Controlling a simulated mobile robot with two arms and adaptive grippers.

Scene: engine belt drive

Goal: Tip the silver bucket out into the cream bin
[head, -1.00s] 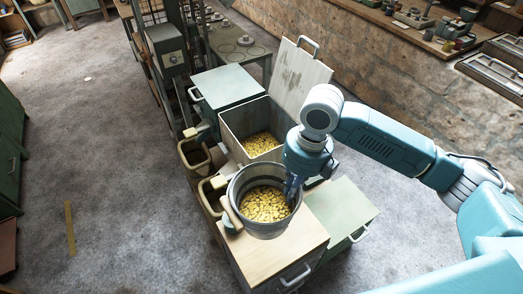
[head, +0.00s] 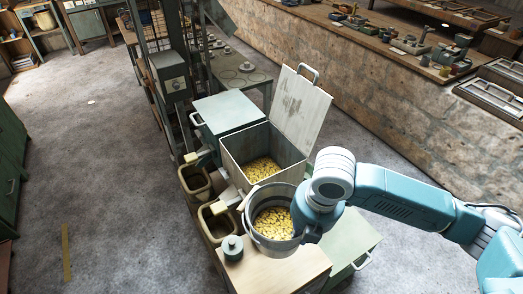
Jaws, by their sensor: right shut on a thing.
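The silver bucket (head: 262,243) holds many yellow pieces (head: 273,223). My right gripper (head: 311,233) is shut on the bucket at its right side; its fingers are mostly hidden by my wrist. The bucket is over the far part of a wooden-topped cabinet, close to upright, and seems to be off the surface. The cream bin (head: 237,153) stands just beyond the bucket, with its lid (head: 301,105) standing open. Yellow pieces (head: 262,170) lie in the bin too. The bucket's rim overlaps the bin's near side in the picture. My left gripper is out of view.
A small green jar (head: 232,247) stands on the wooden cabinet top (head: 275,272). Two tan open tubs (head: 214,226) are left of the cabinet. A green cabinet (head: 226,108) stands behind the bin, and a lower green top (head: 352,240) lies to the right.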

